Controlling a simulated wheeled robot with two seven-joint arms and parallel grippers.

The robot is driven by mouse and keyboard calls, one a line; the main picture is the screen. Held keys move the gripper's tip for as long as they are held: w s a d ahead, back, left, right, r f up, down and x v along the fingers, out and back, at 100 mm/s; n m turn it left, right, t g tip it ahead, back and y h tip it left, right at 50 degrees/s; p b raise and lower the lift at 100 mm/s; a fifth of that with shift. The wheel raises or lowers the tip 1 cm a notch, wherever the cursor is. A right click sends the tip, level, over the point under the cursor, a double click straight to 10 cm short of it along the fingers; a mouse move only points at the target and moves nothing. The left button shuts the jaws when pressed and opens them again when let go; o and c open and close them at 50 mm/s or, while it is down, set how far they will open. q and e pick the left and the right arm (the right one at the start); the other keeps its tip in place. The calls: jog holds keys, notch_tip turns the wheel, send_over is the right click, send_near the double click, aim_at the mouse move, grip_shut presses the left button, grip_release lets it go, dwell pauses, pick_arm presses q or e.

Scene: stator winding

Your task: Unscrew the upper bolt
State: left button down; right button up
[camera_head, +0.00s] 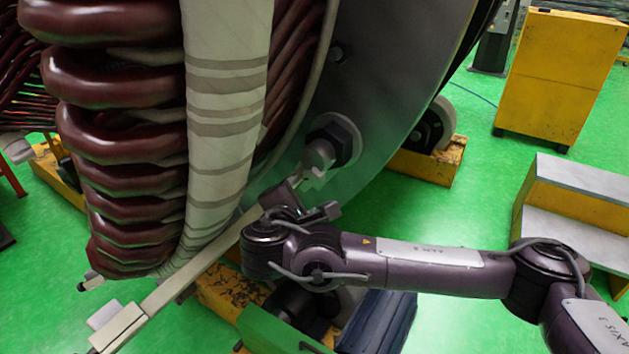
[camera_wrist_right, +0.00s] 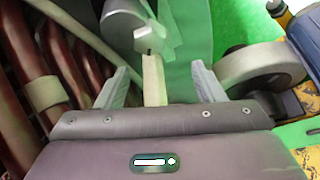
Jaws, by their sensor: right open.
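A large bolt (camera_head: 319,156) with a grey hex collar (camera_head: 345,137) sticks out of the stator's grey metal ring (camera_head: 385,75). It also shows as a grey cylinder (camera_wrist_right: 125,20) at the top of the right wrist view. My right gripper (camera_head: 308,190) is just below the bolt's end, open. In the right wrist view its two fingers (camera_wrist_right: 160,82) stand apart, pointing toward the bolt. A narrow pale bar (camera_wrist_right: 154,82) shows between them; I cannot tell whether they touch it. The bolt is ahead of the fingertips, not between them. My left gripper is not in view.
Dark red coils (camera_head: 130,135) and a white wrapped band (camera_head: 225,85) fill the left. A long beige bar (camera_head: 165,290) runs diagonally below them. Yellow supports (camera_head: 430,160) with rollers stand under the ring.

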aim_at(313, 177)
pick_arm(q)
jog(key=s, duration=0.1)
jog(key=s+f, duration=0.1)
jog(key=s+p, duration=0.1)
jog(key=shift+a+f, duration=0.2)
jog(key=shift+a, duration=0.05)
pick_arm(e)
jog(key=shift+t+h, duration=0.3)
jog(key=shift+h, duration=0.1)
jog(key=x, duration=0.3)
jog(key=r+x, duration=0.1)
jog(key=x, duration=0.5)
jog(key=shift+d+r, duration=0.3)
jog(key=c, duration=1)
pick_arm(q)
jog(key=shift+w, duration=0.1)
pick_arm(e)
jog(key=shift+o, duration=0.2)
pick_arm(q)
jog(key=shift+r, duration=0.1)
pick_arm(e)
jog(key=shift+r+n, duration=0.1)
jog(key=shift+n, duration=0.2)
